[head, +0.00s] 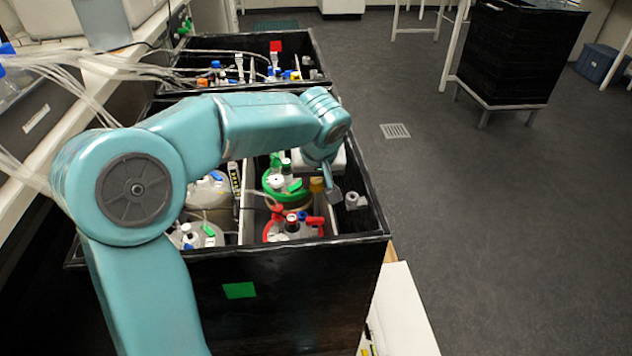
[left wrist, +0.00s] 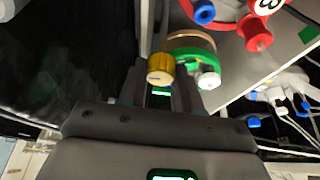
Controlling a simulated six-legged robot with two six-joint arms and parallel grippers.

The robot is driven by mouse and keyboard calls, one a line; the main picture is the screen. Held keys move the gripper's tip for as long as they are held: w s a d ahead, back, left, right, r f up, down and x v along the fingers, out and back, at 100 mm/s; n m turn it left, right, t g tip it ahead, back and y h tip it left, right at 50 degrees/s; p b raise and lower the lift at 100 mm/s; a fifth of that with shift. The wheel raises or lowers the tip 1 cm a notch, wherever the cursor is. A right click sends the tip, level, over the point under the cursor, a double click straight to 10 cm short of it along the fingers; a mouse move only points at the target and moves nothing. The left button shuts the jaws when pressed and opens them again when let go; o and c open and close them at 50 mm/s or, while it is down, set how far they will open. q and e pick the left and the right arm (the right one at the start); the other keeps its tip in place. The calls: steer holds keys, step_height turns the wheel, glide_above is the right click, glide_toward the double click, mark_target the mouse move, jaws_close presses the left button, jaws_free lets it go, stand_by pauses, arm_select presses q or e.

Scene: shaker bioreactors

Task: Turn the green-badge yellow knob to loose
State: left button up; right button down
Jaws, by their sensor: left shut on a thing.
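The yellow knob (head: 317,184) is inside the near black box (head: 300,262), close to its right wall and beside a green-lidded vessel (head: 287,186). A green badge (head: 239,290) is on the box's front wall. My left gripper (head: 328,184) reaches down over the box at the knob. In the left wrist view the knob (left wrist: 161,68) sits between the two fingers of my left gripper (left wrist: 158,88), which is shut on it. The fingers hide part of the knob's sides. The knob's turn angle cannot be read. My right gripper is not in view.
A red-lidded vessel (head: 293,228) stands in front of the green-lidded one. A grey fitting (head: 355,200) is near the right wall. Another black box (head: 245,60) with a red badge (head: 276,46) stands behind. Tubes hang at the left.

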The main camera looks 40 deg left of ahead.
arm_select(q)
steer(key=shift+n, duration=0.3)
stand_by(0.4)
steer(key=o, duration=1)
steer(key=shift+o, duration=0.2)
steer(key=p+v, duration=0.4)
steer(key=v, duration=1.2)
steer(key=shift+d, duration=0.2)
steer(key=shift+r, duration=0.15)
